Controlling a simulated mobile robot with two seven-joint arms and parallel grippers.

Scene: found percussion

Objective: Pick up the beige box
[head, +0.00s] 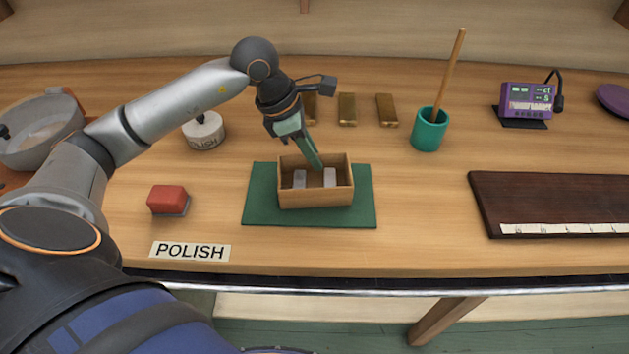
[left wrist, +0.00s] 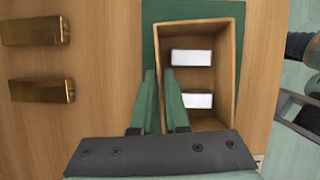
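The beige box (head: 317,196) is an open-topped wooden box on a dark green mat (head: 259,205). It also shows in the left wrist view (left wrist: 226,75). Two pale grey metal blocks lie inside it, one on the left (head: 299,179) and one on the right (head: 330,177). My left gripper (head: 318,165) reaches down at the box's far wall. In the left wrist view its green fingers (left wrist: 161,74) are close together, one on each side of that wall. I cannot tell whether they press on it. My right gripper is in neither view.
Three brass bars, one of them (head: 347,109), lie behind the box. A teal cup (head: 430,132) with a stick stands at the back right. A red-topped block (head: 168,200) and a white POLISH tin (head: 204,131) are left. A dark board (head: 560,196) is right.

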